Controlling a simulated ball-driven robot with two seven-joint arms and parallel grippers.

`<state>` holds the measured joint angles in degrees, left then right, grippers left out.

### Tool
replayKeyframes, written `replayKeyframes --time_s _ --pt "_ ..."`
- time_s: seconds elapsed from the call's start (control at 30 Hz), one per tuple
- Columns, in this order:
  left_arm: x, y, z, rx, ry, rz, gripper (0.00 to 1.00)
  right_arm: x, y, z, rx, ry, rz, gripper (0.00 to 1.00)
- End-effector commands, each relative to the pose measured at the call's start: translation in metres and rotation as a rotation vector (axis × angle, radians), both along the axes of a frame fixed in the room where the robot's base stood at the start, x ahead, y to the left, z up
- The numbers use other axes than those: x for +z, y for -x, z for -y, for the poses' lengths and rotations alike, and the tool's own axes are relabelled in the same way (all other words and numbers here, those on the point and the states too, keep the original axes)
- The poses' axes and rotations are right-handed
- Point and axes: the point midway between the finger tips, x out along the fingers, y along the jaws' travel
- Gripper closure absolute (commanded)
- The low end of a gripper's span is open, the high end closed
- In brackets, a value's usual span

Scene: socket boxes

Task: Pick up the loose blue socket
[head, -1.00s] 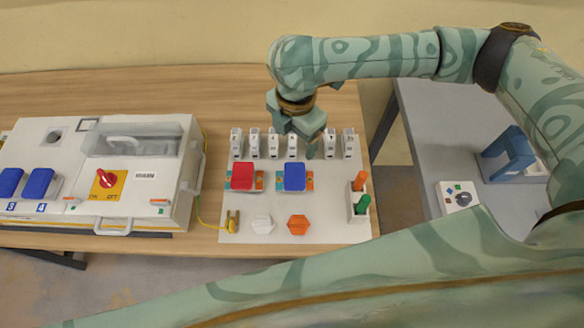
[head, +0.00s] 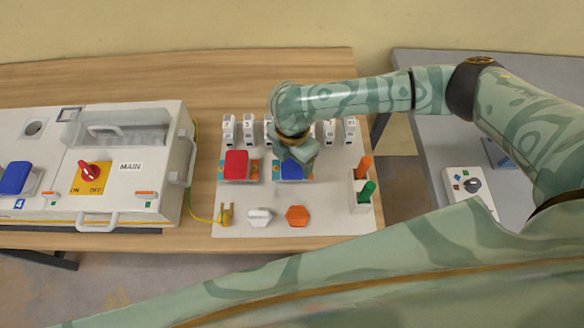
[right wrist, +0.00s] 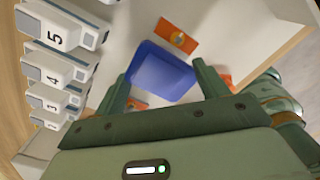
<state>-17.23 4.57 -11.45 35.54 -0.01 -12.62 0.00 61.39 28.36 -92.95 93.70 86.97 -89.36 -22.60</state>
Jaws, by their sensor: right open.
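The loose blue socket (head: 291,171) lies on the white board, right of the red socket (head: 236,164). My right gripper (head: 298,158) is above it and hides part of it in the head view. In the right wrist view the blue socket (right wrist: 161,73) shows between and just beyond the two open fingers (right wrist: 160,88) of the right gripper. I cannot tell whether the fingers touch it. My left gripper is not in view.
Numbered white modules (head: 229,130) stand in a row behind the sockets. A holder (head: 357,191) with orange and green pieces is at the right. White (head: 260,216) and orange (head: 298,215) pieces lie in front. The MAIN box (head: 120,168) is at the left.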

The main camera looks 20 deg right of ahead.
Motion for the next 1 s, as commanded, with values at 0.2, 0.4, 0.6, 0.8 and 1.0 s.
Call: replayKeyframes --time_s 0.2,0.4,0.6,0.8,1.0 --pt "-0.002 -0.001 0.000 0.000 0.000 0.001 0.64 -0.006 0.000 0.000 0.001 0.000 0.002 0.27" --pt "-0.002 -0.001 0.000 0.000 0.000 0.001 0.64 -0.005 0.000 0.000 0.001 -0.001 0.002 0.72" --pt "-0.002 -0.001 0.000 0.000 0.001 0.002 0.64 -0.005 0.000 0.000 0.001 -0.001 0.002 0.77" --pt "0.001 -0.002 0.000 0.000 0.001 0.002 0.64 0.000 -0.001 0.000 0.000 -0.001 0.003 0.77" --pt "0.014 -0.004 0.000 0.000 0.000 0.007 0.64 0.029 -0.001 0.000 0.001 -0.002 0.006 0.77"
